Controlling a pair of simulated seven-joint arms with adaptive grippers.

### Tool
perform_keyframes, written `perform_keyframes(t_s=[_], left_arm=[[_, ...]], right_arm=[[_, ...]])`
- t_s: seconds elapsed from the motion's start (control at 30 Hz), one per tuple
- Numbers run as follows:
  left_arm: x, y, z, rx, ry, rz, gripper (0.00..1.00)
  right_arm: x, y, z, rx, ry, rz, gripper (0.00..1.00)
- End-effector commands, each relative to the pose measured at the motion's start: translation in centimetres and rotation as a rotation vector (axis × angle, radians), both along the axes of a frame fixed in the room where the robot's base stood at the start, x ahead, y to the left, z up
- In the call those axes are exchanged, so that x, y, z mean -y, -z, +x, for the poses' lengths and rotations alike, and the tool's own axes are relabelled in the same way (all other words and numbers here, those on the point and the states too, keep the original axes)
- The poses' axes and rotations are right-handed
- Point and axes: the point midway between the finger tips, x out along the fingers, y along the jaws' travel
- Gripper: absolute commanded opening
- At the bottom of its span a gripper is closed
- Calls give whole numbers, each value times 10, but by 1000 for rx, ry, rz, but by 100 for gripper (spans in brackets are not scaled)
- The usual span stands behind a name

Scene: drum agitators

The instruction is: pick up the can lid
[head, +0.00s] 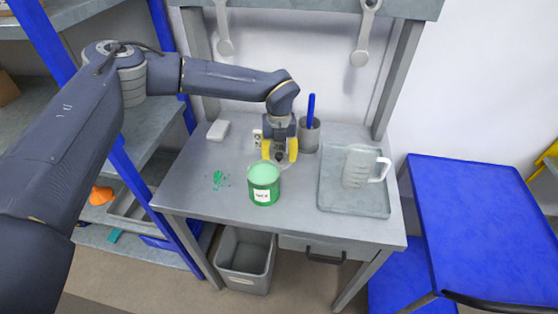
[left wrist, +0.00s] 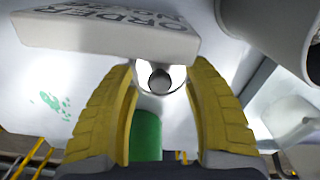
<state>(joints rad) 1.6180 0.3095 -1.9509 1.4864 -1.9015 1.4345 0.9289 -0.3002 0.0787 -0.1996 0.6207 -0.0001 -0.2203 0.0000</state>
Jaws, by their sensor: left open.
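The can lid (left wrist: 160,80) is a pale round disc with a grey knob, lying on the workbench. In the left wrist view it shows between my fingertips. In the head view my gripper hides most of it. My left gripper (head: 279,158) points down over the lid, with its yellow fingers open on either side of the knob; the same gripper shows in the left wrist view (left wrist: 162,72). I cannot tell whether the fingers touch the lid. The green can (head: 264,196) stands upright just in front of the gripper, with pale green at its top. My right gripper is not in view.
A small printed block (left wrist: 105,32) stands close behind the left gripper. A grey cup (head: 309,137) with a blue-handled tool is to the right. A tray (head: 350,208) holds a clear jug (head: 361,167). Green spill (head: 219,180) and a white block (head: 218,130) are left.

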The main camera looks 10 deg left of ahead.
Motion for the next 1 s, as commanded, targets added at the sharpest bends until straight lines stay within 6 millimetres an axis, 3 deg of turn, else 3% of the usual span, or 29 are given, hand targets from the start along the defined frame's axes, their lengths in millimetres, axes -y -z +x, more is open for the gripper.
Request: perform_keyframes(t_s=[0.2,0.63,1.0], left_arm=[[0,0,0,1,0,0,50],[0,0,0,1,0,0,0],[0,0,0,1,0,0,0]], right_arm=[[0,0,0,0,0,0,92],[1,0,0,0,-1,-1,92],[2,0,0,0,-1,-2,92]])
